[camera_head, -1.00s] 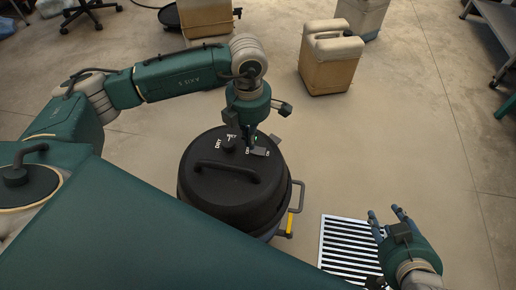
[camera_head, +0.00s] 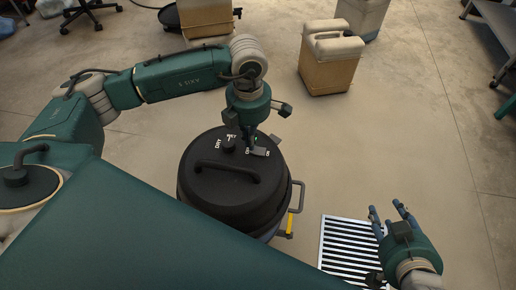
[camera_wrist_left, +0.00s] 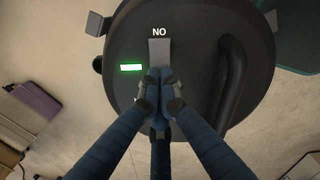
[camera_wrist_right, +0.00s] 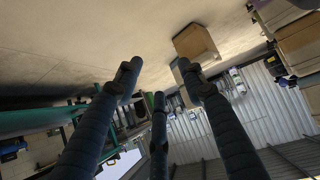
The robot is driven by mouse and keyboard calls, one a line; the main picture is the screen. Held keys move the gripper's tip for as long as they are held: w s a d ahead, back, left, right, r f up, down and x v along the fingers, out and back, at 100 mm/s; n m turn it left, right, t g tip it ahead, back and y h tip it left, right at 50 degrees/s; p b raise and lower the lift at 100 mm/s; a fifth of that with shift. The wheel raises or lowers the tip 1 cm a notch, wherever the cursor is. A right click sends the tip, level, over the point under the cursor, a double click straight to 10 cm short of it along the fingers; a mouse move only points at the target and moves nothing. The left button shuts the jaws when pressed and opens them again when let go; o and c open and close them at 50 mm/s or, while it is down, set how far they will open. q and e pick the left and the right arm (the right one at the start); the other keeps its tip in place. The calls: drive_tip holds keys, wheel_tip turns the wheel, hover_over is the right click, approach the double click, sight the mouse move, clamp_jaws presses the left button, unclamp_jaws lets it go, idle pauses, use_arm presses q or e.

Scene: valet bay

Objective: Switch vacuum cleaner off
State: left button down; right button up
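The vacuum cleaner (camera_head: 230,185) is a black round drum with a lid handle (camera_head: 228,172), standing on the floor. A grey rocker switch (camera_wrist_left: 159,52) sits on its lid, with a lit green lamp (camera_wrist_left: 131,68) beside it. The left gripper also shows above the lid in the head view (camera_head: 248,148). My right gripper (camera_head: 388,212) is open and empty, right of the vacuum.
A striped floor grate (camera_head: 345,245) lies under and beside my right gripper. A tan canister (camera_head: 330,62) stands behind the vacuum, with more containers (camera_head: 207,18) at the back.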

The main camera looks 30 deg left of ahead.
use_arm(q)
drive_tip(key=shift+f+b, duration=0.3)
drive_tip(key=shift+f, duration=0.1)
use_arm(e)
drive_tip(key=shift+w+a+r+t, duration=0.25)
drive_tip(key=shift+w+r+t, duration=0.15)
drive_tip(key=shift+w+r, duration=0.25)
drive_tip(key=shift+w+a+r+t, duration=0.2)
drive_tip(key=shift+w+r+t, duration=0.2)
drive_tip(key=shift+w+r, duration=0.2)
idle(0.7)
